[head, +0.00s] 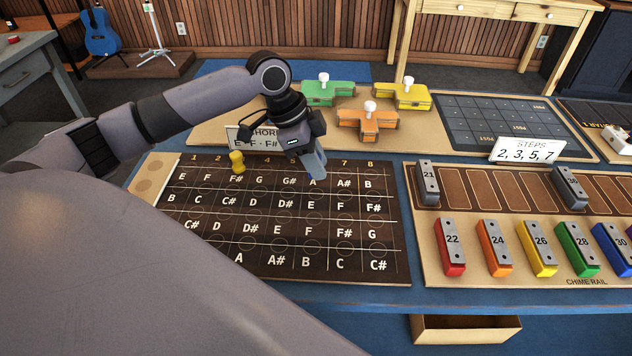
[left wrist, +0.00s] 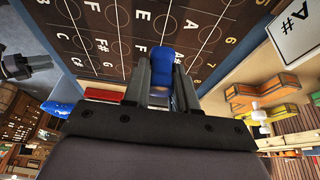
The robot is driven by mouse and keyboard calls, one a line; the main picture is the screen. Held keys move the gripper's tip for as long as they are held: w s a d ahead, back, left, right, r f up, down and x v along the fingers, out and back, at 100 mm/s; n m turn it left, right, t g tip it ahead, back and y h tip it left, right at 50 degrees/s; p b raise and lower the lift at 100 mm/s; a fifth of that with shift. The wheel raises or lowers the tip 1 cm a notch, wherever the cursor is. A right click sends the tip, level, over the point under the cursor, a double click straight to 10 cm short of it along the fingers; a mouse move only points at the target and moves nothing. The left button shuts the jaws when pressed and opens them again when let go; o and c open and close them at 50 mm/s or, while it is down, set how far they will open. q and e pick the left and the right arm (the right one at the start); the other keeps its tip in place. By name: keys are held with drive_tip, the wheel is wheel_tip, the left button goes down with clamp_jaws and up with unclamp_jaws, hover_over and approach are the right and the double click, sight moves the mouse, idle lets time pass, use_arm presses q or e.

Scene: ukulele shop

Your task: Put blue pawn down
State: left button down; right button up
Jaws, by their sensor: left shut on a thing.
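The blue pawn (left wrist: 163,62) shows between my left gripper's fingers in the left wrist view, with its round end toward the camera. My left gripper (head: 315,168) is shut on it over the dark note board (head: 396,268). In the head view the fingertips are by the A in the top row, and the pawn cannot be made out clearly. I cannot tell whether the pawn touches the board. A yellow pawn (head: 237,162) stands on the board near the top row's F#. A dark shape at the left wrist view's left edge looks like my right gripper (left wrist: 28,66).
A chord card (head: 243,140) stands behind the board, partly hidden by my gripper. A chime rail (head: 412,240) with numbered bars is at the right. Most board cells are empty.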

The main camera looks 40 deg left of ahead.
sight(316, 194)
use_arm(q)
drive_tip(key=shift+f, duration=2.8)
drive_tip(key=shift+f, duration=0.1)
drive_tip(key=c, duration=0.9)
unclamp_jaws()
drive_tip(key=shift+o, duration=0.2)
drive_tip(key=v, duration=1.2)
drive_tip(key=shift+d, duration=0.1)
